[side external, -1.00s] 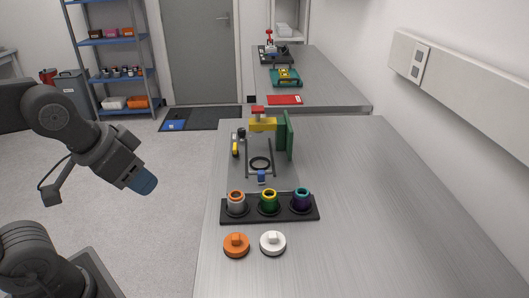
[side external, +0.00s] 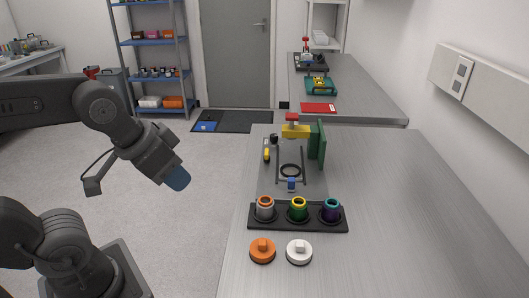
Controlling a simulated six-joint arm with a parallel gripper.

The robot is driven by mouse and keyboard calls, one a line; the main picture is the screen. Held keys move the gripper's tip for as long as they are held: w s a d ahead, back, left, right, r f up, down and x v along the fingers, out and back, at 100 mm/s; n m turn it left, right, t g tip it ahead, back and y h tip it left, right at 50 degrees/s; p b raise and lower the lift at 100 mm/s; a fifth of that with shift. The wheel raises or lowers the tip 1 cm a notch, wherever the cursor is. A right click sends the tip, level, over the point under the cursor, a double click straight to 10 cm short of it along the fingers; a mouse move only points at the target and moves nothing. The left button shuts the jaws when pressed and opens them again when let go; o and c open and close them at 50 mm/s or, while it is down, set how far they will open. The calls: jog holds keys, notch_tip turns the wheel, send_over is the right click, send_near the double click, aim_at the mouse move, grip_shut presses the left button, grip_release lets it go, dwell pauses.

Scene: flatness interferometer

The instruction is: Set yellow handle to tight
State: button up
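A small yellow handle-like piece (side external: 266,154) sits at the left edge of the grey instrument plate (side external: 312,184) on the bench, with a dark round knob (side external: 273,139) just behind it. A larger yellow block (side external: 296,131) with a red top stands at the back of the plate, against an upright green plate (side external: 317,146). Which setting the yellow handle is at is too small to tell. My gripper (side external: 177,178), blue-tipped, hangs in the air left of the bench, well apart from the handle. Its fingers cannot be made out.
A black rack (side external: 340,225) with three coloured-rim cups stands in front of the instrument. An orange lid (side external: 262,251) and a white lid (side external: 299,252) lie nearer. The bench's right side (side external: 400,200) is clear. A blue shelf unit (side external: 150,74) stands behind.

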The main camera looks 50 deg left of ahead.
jog(key=shift+w+n, duration=0.4)
jog(key=shift+w, duration=0.05)
jog(key=shift+c, duration=0.6)
jog(key=w+a+n, duration=0.1)
jog(key=w+n, duration=0.1)
jog(key=w+n+g+h, duration=0.1)
jog(key=w+n, duration=0.1)
jog(key=w, duration=0.1)
jog(key=w+a+n+h, duration=0.1)
jog(key=w+n, duration=0.1)
jog(key=n, duration=0.1)
jog(key=shift+w+a+r+g, duration=0.1)
jog(key=shift+w+a+g, duration=0.25)
jog(key=shift+w+g, duration=0.05)
grip_shut()
jog(key=w+a+f+n+t+h, duration=0.1)
jog(key=w+a+f+n+h, duration=0.1)
jog(key=w+a+f+n, duration=0.2)
jog(key=w+a+f+n+t+h, duration=0.1)
jog(key=w+a+f+n, duration=0.4)
jog(key=w+a+n, duration=0.6)
jog(key=a+n+h, duration=0.1)
jog(key=a+n, duration=0.3)
jog(key=a, duration=0.2)
jog(key=shift+w+t, duration=0.2)
jog(key=shift+t, duration=0.1)
jog(key=shift+f, duration=0.1)
